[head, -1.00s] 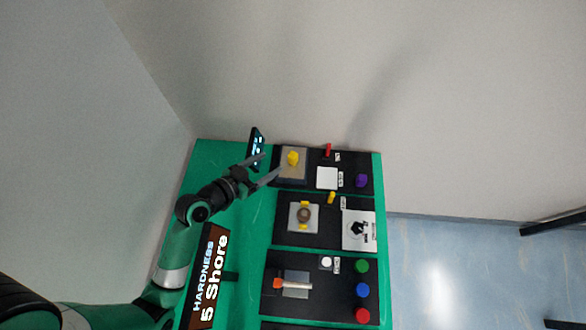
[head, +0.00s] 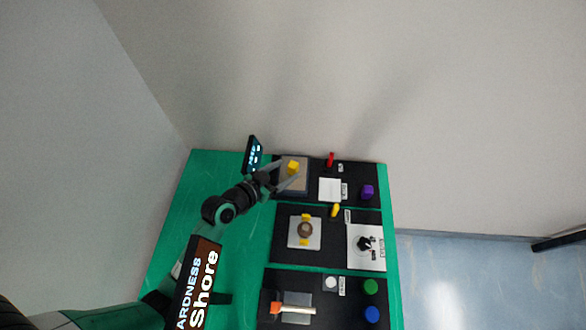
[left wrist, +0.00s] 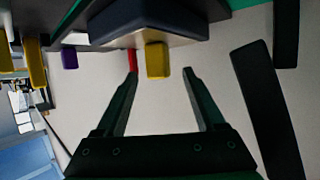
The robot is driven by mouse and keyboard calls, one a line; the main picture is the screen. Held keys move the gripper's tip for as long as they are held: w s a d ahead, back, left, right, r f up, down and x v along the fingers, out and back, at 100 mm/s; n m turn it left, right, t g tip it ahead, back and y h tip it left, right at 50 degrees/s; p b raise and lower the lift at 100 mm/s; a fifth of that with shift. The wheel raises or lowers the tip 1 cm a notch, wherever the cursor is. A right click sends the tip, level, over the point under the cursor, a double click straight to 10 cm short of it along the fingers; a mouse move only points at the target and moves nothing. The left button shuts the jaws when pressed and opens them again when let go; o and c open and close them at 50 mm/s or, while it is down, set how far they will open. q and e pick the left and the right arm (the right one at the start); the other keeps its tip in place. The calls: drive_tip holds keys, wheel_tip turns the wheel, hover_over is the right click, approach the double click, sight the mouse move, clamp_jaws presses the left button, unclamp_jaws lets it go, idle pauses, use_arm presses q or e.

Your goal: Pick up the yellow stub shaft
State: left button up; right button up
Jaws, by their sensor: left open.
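A short yellow piece (head: 293,167), likely the yellow stub shaft, stands on a grey plate at the back left of the panel. My left gripper (head: 289,170) is open, its fingertips close to this piece. In the left wrist view the yellow piece (left wrist: 157,60) shows between and just beyond the tips of the open left gripper (left wrist: 160,71). I see no contact. Another yellow cylinder (head: 335,210) lies farther right, near the middle panel. My right gripper is not in view.
A small dark screen (head: 253,154) stands just left of the gripper. A red peg (head: 331,159), a white square (head: 330,189) and a purple block (head: 367,191) sit to the right. The green tabletop (head: 185,205) is bare on the left.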

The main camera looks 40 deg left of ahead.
sight(290, 168)
use_arm(q)
drive_tip(key=b+x, duration=0.1)
drive_tip(key=x, duration=0.3)
drive_tip(key=shift+w, duration=0.15)
drive_tip(key=shift+c, duration=0.3)
clamp_jaws()
